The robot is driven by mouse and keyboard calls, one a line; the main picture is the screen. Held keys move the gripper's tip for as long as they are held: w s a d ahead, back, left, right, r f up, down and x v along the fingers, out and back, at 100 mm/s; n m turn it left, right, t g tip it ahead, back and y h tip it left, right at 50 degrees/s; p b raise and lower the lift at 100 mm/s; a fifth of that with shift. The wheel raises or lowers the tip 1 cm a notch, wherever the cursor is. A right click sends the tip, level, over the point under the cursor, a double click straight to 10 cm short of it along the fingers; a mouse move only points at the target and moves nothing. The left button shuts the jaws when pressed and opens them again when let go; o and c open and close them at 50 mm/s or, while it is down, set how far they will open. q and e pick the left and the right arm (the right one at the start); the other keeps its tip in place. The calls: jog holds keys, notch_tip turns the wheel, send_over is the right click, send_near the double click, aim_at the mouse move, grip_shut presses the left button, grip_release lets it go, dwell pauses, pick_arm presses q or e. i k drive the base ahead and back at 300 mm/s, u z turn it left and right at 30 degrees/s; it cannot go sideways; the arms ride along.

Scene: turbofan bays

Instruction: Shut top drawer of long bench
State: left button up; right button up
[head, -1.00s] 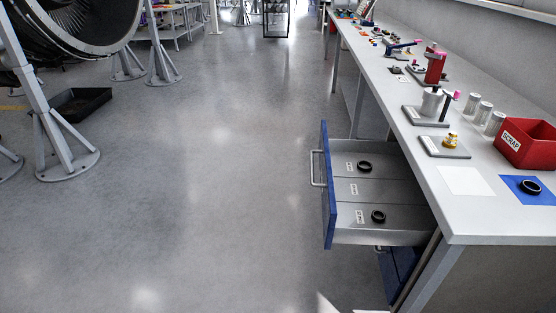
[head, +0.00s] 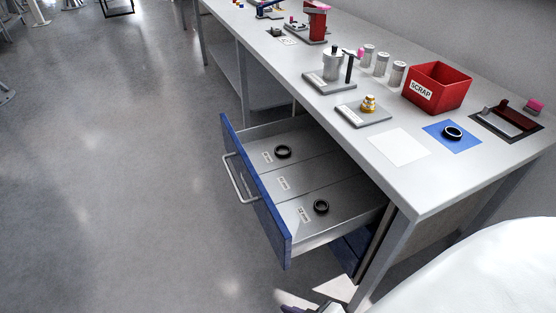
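The top drawer (head: 319,171) of the long bench (head: 400,187) stands pulled out to the left from under the bench top. It has a blue front (head: 256,190) with a pale bar handle (head: 236,180). Inside are three labelled compartments. A black ring (head: 283,152) lies in the far one and another black ring (head: 321,206) in the near one; the middle one looks empty. Nothing touches the handle or front. Neither gripper can be made out; a small dark piece at the bottom edge is too cut off to identify.
On the bench top are a red SCRAP bin (head: 437,86), a blue mat (head: 452,137) with a black ring, a white sheet (head: 398,147), grey fixtures and several metal canisters. A large white rounded shape covers the bottom right. The floor (head: 120,180) left of the drawer is clear.

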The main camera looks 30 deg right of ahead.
aim_at(283, 193)
jog(key=z, duration=0.4)
jog(key=i, duration=0.4)
jog(key=z, duration=0.4)
jog(key=k, duration=0.45)
jog(key=z, duration=0.55)
jog(key=i, duration=0.4)
jog(key=z, duration=0.1)
